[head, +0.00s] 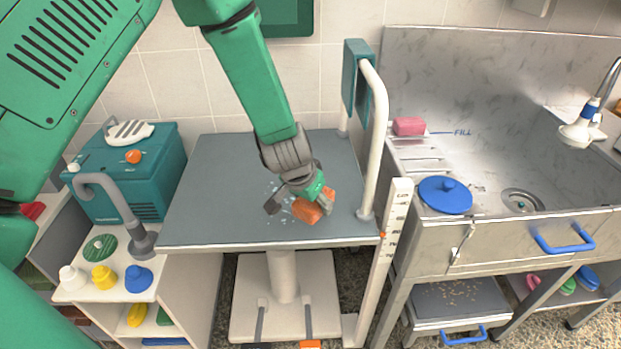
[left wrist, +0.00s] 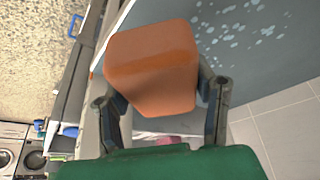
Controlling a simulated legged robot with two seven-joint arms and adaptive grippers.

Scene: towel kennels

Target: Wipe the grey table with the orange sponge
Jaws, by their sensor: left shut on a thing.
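The orange sponge (head: 307,211) is held between the fingers of my left gripper (head: 299,201), low over the right half of the grey table (head: 215,200). In the left wrist view the sponge (left wrist: 152,68) fills the space between the two fingers of the left gripper (left wrist: 160,108). I cannot tell whether the sponge touches the table top. Pale wet-looking spots (left wrist: 228,28) lie on the table beside the sponge, and some show around the gripper in the head view. My right gripper is not in view.
A white rail (head: 373,140) with a teal pad rises at the table's right edge. A steel sink (head: 500,110) with a blue lid (head: 445,195) and a pink block (head: 409,126) stands to the right. A teal machine (head: 130,180) and a white cart are left. The table's left half is clear.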

